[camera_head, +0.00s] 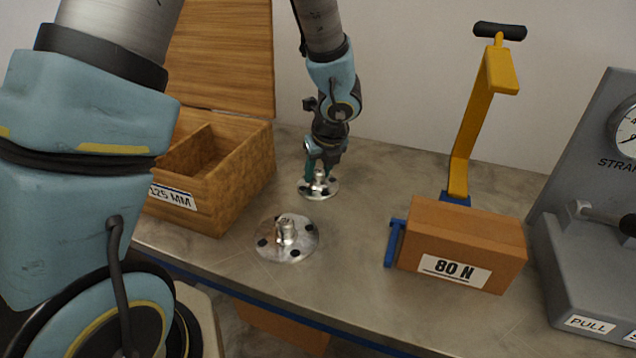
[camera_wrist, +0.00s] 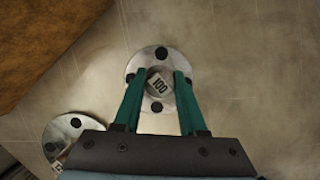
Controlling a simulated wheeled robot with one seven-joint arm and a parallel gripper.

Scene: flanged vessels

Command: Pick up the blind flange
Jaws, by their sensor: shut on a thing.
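A round metal flange with dark bolt holes and a central hub (camera_head: 319,192) lies flat on the workbench beside the wooden box. In the wrist view its hub top carries a label reading 100 (camera_wrist: 159,88). My gripper (camera_head: 320,172) points down over this flange, and its green fingers (camera_wrist: 160,76) are shut on the hub from two sides. The flange looks to be at bench level; I cannot tell whether it is lifted. A second, similar flange (camera_head: 288,241) lies nearer the front edge, apart from my gripper. It shows partly at lower left in the wrist view (camera_wrist: 65,126).
A wooden box with raised lid (camera_head: 215,205), labelled 125 MM, stands left of the flanges. Right of them are a brown block marked 80 N (camera_head: 462,238), a yellow upright handle (camera_head: 472,140) and a grey gauge unit (camera_head: 590,225). Bare bench lies between the flanges and block.

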